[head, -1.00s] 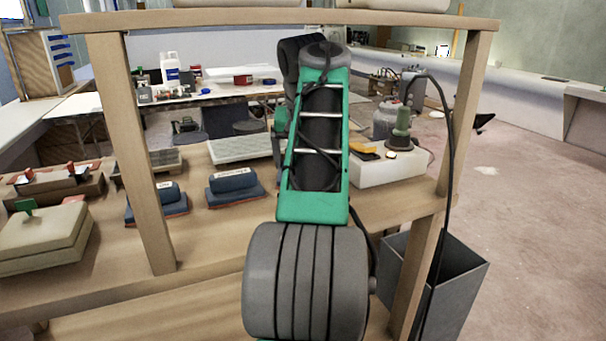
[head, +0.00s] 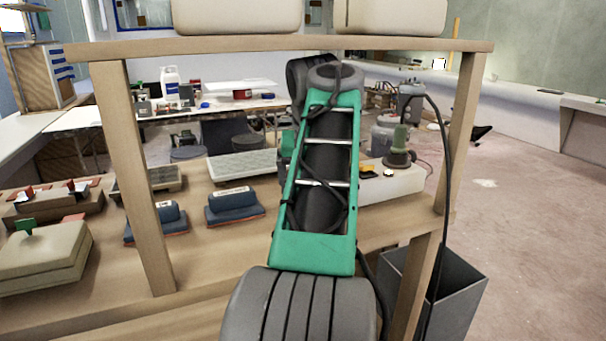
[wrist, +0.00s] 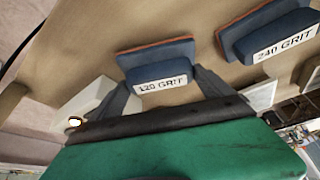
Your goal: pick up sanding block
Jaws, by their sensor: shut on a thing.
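In the wrist view a blue sanding block (wrist: 156,62) with an orange-red base edge carries a white "120 GRIT" label. My gripper (wrist: 162,78) has one finger at each end of it and is shut on it. I cannot tell whether its base touches the wooden shelf. A second blue block (wrist: 268,32), labelled "240 GRIT", lies to the right, clear of the fingers. In the head view my arm hides my gripper and the held block. Two blue blocks show left of the arm, one near it (head: 233,205) and one by the post (head: 170,222).
The wooden shelf (head: 215,262) has posts at left (head: 135,180) and right (head: 463,130) and a top board (head: 230,50) above. A white box (head: 395,186) with a green sander (head: 400,148) stands right of my arm. A grey bin (head: 450,300) stands lower right.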

